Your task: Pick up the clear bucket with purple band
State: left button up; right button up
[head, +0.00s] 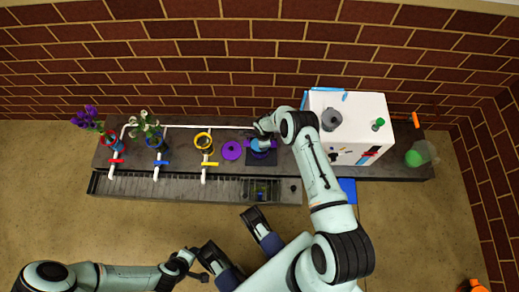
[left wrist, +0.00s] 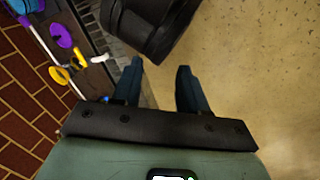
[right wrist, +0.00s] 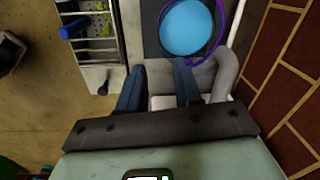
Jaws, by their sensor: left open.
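The bucket with the purple band (head: 260,146) stands on a dark square of the counter, left of the white box. Its opening looks light blue, and it shows large at the top of the right wrist view (right wrist: 187,28), with a purple ring curving round its right side. My right gripper (head: 260,129) is beside the bucket's back side. In the right wrist view its fingers (right wrist: 160,82) are apart with nothing held, just short of the bucket; I cannot tell if they touch the ring. My left gripper (head: 200,264) is open and empty over the floor, also in the left wrist view (left wrist: 158,80).
A purple disc (head: 231,150) lies left of the bucket. Red, blue and yellow taps (head: 207,164) and flower vases (head: 153,135) stand further left. A brick wall rises behind.

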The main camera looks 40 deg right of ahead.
jog(key=b, duration=0.2)
send_over(262, 153)
notch_tip(262, 153, down, 5)
pick_arm(q)
jog(key=w+a+f+t, duration=0.1)
jog(key=w+a+f, duration=0.1)
jog(key=w+f, duration=0.2)
pick_arm(e)
notch_tip(262, 153, down, 6)
jog(key=b, duration=0.3)
jog(key=shift+r, duration=0.15)
jog(key=shift+f, duration=0.25)
grip_shut()
pick_arm(q)
jog(key=s+a+f+g, duration=0.1)
jog(key=s+f, duration=0.3)
jog(key=s, duration=0.1)
jog(key=shift+n+g+y, duration=0.3)
jog(key=shift+y, duration=0.1)
pick_arm(e)
jog(key=shift+w+r, duration=0.1)
jog(key=shift+w, duration=0.05)
